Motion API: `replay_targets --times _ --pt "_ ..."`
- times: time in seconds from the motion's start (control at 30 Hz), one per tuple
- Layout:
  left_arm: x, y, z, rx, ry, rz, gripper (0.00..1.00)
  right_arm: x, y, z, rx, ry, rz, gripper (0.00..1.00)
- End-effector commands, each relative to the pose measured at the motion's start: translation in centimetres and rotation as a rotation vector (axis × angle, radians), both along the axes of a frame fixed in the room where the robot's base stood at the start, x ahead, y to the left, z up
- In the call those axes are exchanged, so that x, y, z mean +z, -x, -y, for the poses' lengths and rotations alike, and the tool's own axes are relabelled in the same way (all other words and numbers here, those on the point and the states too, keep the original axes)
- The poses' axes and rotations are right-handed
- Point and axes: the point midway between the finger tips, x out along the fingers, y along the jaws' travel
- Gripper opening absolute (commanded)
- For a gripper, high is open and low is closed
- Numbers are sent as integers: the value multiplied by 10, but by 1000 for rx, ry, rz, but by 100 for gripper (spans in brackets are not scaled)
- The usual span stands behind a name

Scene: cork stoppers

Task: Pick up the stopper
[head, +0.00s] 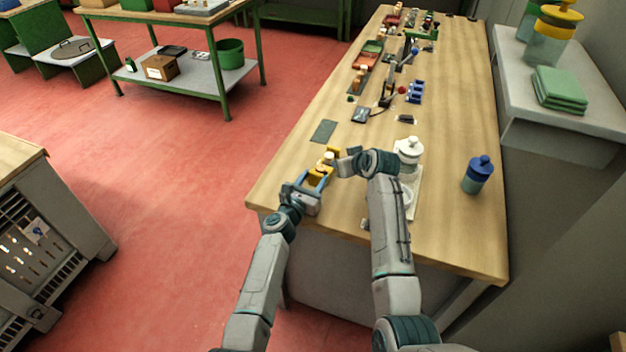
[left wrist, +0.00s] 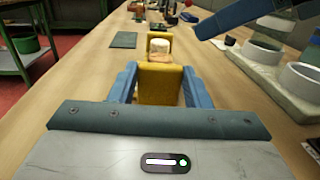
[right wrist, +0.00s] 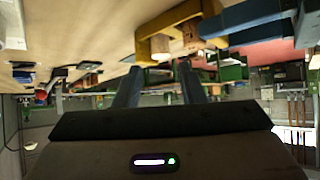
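The stopper is a small pale cork piece (left wrist: 159,50) held in a yellow bracket-like holder (left wrist: 161,84). In the head view the stopper (head: 328,156) shows at the far end of the yellow holder (head: 316,178). My left gripper (head: 316,177) has its blue fingers against both sides of the holder, near the table's near left edge. In the right wrist view the holder (right wrist: 155,38) and stopper (right wrist: 190,36) are at the top. My right gripper (right wrist: 158,68) has its fingers apart with nothing between them. It is beside the stopper, not touching it.
A white-topped bottle (head: 408,150) stands close behind my right arm, and a blue bottle (head: 478,174) stands further right. A dark flat mat (head: 323,131) lies beyond the holder. Several small items line the table further back. The table's left edge is close by.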

Motion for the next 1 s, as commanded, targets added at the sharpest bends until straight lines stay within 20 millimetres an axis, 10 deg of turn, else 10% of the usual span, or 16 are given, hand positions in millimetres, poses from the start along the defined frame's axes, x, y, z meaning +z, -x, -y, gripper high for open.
replay_targets --times 0.13,0.8,1.0 --pt "0 0 0 0 0 0 15 0 0 0 0 0 0 34" --pt "-1 0 0 0 0 0 14 64 -26 -41 -354 118 -463 33" --pt "-1 0 0 0 0 -1 14 57 -30 -41 -406 138 -498 33"
